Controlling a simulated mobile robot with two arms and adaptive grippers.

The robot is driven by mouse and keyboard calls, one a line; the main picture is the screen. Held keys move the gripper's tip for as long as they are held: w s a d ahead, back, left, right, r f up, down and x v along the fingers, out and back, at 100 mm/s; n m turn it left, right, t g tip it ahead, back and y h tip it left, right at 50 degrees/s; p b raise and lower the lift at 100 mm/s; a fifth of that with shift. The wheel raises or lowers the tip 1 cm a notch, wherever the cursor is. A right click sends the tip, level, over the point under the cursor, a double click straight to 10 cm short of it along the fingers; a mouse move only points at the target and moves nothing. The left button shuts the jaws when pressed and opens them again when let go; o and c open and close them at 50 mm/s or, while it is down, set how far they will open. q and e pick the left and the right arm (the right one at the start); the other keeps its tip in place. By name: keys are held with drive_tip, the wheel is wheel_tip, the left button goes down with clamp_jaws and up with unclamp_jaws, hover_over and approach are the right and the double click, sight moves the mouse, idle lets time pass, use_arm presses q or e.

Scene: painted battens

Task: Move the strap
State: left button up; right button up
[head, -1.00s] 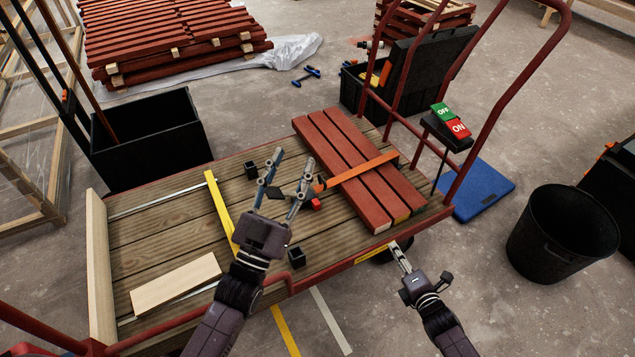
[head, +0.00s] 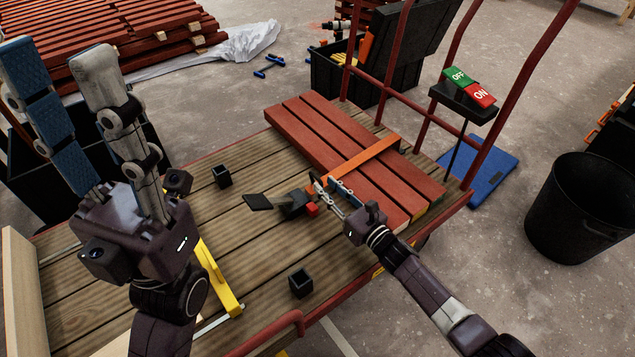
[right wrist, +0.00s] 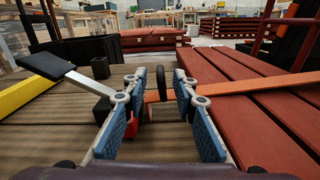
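The orange strap (head: 368,155) lies across several red-brown battens (head: 345,135) on the cart deck; it also shows in the right wrist view (right wrist: 255,84). A dark tool with a black pad (head: 258,202) and a red part (head: 312,209) lies on the deck at the strap's near end. Whether it is joined to the strap is hidden. My right gripper (head: 325,187) is beside that end. In the right wrist view its fingers (right wrist: 162,88) are apart, with a dark loop between or behind them. My left gripper (head: 62,65) is raised close to the head camera, open and empty.
Two small black caps (head: 221,176) and a yellow bar (head: 218,278) are on the wooden deck. A switch box (head: 464,92) on a post and red rails stand behind the battens. A black bin (head: 577,210) and blue mat (head: 480,170) are on the floor at right.

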sight(321, 182)
drive_tip(key=shift+b+x, duration=0.65)
drive_tip(key=shift+x, duration=1.35)
clamp_jaws()
